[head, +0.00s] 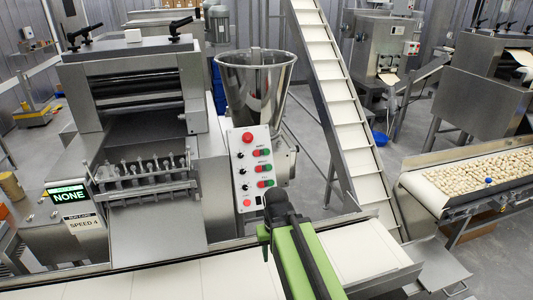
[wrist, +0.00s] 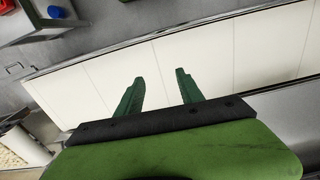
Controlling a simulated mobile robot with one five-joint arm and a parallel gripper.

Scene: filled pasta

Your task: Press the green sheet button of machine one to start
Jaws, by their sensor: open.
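The first machine's grey control panel (head: 255,168) faces me in the head view, left of centre. It has a red knob at its top and several rows of paired green and red buttons. The row labels are too small to read, so I cannot tell which green button (head: 262,152) is the sheet one. My green arm (head: 290,262) reaches up from the bottom, its dark end just below and right of the panel. My gripper (wrist: 158,76) is open and empty in the wrist view, its two green fingers apart above the white belt (wrist: 205,55).
A steel hopper (head: 255,85) and an inclined conveyor (head: 340,110) rise behind the panel. A belt of pasta pieces (head: 480,172) lies at right. Red and blue items show at the wrist view's upper left.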

